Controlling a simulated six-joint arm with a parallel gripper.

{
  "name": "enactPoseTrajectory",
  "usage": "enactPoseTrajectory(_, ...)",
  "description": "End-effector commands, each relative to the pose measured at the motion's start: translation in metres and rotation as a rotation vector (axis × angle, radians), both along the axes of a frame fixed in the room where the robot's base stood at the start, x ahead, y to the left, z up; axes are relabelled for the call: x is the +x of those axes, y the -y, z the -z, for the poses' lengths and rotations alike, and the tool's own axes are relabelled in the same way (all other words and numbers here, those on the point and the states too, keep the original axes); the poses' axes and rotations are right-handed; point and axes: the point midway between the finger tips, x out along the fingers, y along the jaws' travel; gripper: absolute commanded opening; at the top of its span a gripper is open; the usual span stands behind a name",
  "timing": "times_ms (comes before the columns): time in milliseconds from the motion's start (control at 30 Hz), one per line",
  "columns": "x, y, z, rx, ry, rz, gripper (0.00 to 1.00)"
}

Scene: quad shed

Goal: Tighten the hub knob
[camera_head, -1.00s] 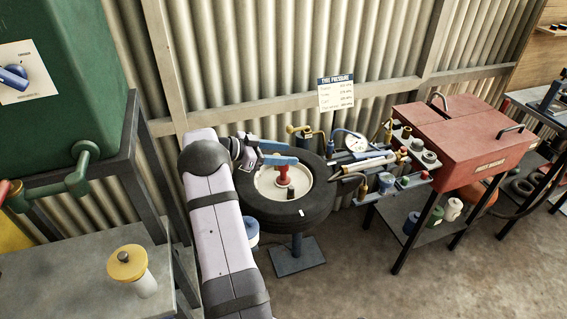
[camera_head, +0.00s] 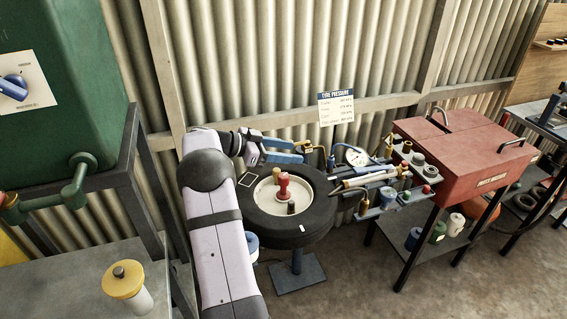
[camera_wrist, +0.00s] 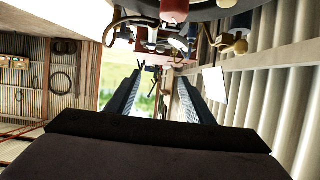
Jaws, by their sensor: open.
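The red hub knob (camera_head: 283,185) stands upright at the middle of the cream wheel disc (camera_head: 262,196), inside a black tyre (camera_head: 262,228). What looks like the same red knob is at the top edge of the wrist view (camera_wrist: 174,10). My gripper (camera_head: 296,151) is open, its blue fingers pointing right, behind and above the knob and apart from it. In the wrist view, nothing is between the fingers of my gripper (camera_wrist: 160,85).
A tool shelf with a gauge (camera_head: 356,156) and hoses stands just right of the tyre. The red chest (camera_head: 465,145) is farther right. A corrugated wall is close behind. A yellow-topped jar (camera_head: 125,280) stands on the bench at lower left.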

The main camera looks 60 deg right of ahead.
Motion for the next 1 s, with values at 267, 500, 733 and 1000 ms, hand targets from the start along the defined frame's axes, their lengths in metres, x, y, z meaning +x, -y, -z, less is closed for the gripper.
enactPoseTrajectory(267, -0.060, 0.007, -0.056, -0.078, 0.064, 0.091, 0.48)
enactPoseTrajectory(500, -0.127, -0.004, -0.089, -0.108, -0.168, 0.015, 0.48)
enactPoseTrajectory(733, -0.118, -0.006, -0.081, -0.145, -0.388, -0.327, 0.48)
enactPoseTrajectory(1000, -0.041, -0.047, 0.026, -0.027, -0.359, -0.856, 0.48)
